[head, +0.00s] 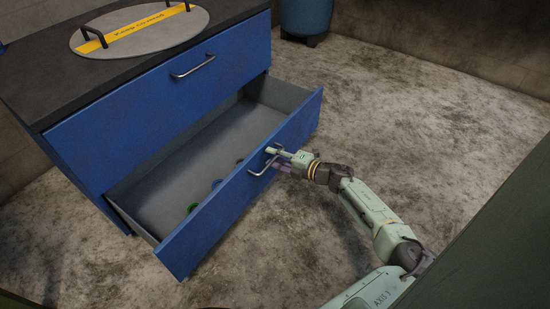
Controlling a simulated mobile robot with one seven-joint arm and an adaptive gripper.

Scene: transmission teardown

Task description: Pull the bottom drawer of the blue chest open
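The blue chest (110,125) stands at the left with a dark top. Its bottom drawer front (215,225) is pulled well out, and the grey inside shows. My gripper (272,157) is at the metal handle (262,168) of this drawer, with its fingers at the handle's upper right part. Whether the fingers are closed around the handle is too small to tell. The upper drawer (160,95) is shut, and its handle (192,67) is free.
Several small green and blue round things lie in the open drawer, partly hidden by its front. A round grey lid (139,30) with black handles and a yellow strip lies on the chest. A blue barrel (305,16) stands behind. The concrete floor (430,130) at the right is clear.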

